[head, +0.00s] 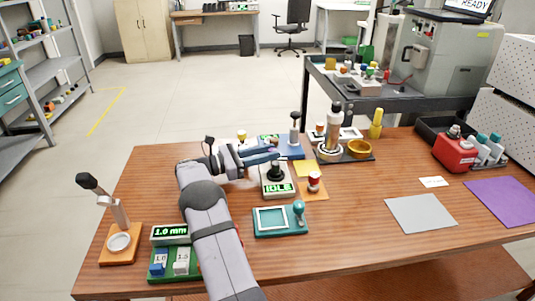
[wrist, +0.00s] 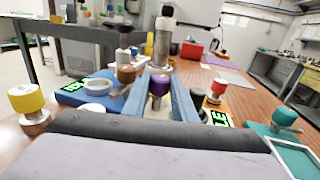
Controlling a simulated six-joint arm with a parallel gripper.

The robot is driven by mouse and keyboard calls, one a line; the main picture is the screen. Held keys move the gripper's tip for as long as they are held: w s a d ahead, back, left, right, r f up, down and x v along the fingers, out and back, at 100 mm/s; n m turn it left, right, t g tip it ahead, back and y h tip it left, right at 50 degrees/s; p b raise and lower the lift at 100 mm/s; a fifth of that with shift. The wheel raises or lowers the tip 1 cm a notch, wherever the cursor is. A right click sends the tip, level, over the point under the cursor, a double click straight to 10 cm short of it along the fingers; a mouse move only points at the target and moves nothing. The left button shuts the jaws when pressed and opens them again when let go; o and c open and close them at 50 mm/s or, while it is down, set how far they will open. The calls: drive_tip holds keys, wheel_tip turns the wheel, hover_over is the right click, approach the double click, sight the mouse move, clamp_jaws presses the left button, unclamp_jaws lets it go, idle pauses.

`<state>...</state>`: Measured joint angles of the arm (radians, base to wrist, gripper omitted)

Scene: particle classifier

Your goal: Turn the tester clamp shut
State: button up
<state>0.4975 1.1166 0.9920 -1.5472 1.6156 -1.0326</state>
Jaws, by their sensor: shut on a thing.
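My gripper (wrist: 159,98) has its two blue fingers on either side of a purple-capped piece (wrist: 159,84) with a metal lower part, and is shut on it. In the head view my gripper (head: 264,156) is low over the table, and the piece is not clear there. A white box reading IDLE (head: 278,188) with a black knob (head: 276,170) stands just in front of it. A blue unit (head: 291,153) with a green display and a black-knobbed lever (head: 295,117) is behind it. No label shows which part is the tester clamp.
A yellow knob (wrist: 27,98) is left in the wrist view. A red-topped post (head: 314,181) stands on an orange plate right of the box. A teal frame (head: 270,219) with a stamp-like handle is in front. The table's right half has free room near a grey mat (head: 421,213).

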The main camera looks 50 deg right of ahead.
drive_tip(key=shift+g, duration=0.3)
drive_tip(key=o, duration=0.8)
drive_tip(key=shift+c, duration=0.2)
drive_tip(key=shift+v, duration=3.65)
drive_tip(key=shift+w+r, duration=0.1)
drive_tip(key=shift+r, duration=0.05)
